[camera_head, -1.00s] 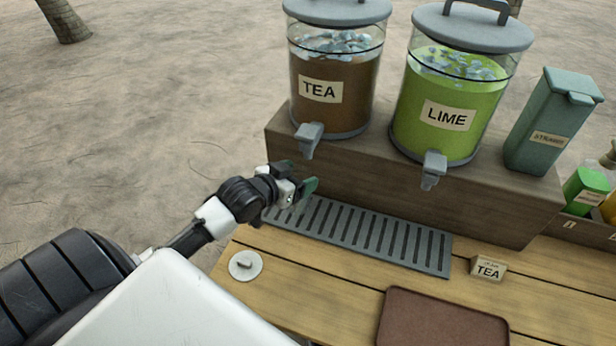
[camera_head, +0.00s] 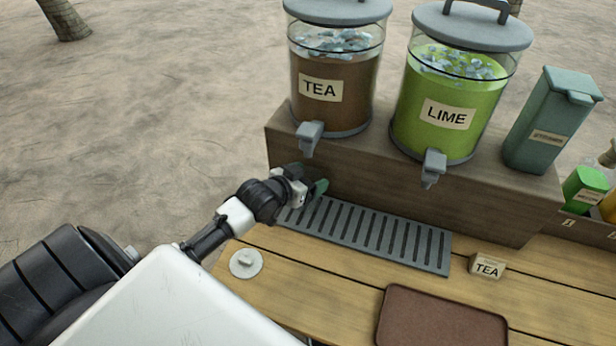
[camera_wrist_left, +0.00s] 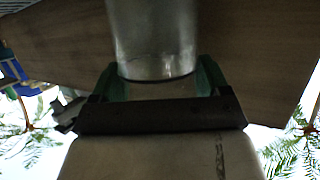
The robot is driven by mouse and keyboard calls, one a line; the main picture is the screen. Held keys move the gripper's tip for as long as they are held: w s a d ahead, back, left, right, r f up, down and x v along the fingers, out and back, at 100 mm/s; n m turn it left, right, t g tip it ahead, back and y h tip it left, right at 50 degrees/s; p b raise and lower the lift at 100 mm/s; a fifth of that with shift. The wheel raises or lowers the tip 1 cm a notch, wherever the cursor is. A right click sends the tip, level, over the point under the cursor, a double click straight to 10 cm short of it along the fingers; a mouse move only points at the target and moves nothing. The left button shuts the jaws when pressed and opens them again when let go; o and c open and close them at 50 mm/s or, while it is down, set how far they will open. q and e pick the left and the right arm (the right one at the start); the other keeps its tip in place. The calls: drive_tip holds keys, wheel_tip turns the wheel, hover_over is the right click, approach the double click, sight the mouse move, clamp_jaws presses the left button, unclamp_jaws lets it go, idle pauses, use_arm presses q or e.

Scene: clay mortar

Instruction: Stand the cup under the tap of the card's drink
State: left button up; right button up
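A clear cup (camera_wrist_left: 152,40) stands between the green fingers of my left gripper (camera_wrist_left: 160,80) in the left wrist view, and both fingers lie against its sides. In the head view my left gripper (camera_head: 308,180) is over the left end of the grey drip tray (camera_head: 372,238), below the tap (camera_head: 309,136) of the TEA dispenser (camera_head: 335,95). I cannot make out the cup there. The LIME dispenser (camera_head: 448,118), with green drink and its own tap (camera_head: 432,168), stands to the right. The small card (camera_head: 487,266) reads TEA. My right gripper is not in view.
The dispensers stand on a wooden riser (camera_head: 400,190) behind the drip tray. A brown tray (camera_head: 440,320) lies at the front, and a pale round lid (camera_head: 246,263) lies at the left. A teal straw box (camera_head: 548,125) and bottles (camera_head: 585,190) are at the right.

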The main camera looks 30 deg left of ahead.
use_arm(q)
drive_tip(key=o, duration=0.3)
drive_tip(key=shift+o, duration=0.2)
drive_tip(key=shift+r, duration=0.1)
drive_tip(key=v, duration=1.2)
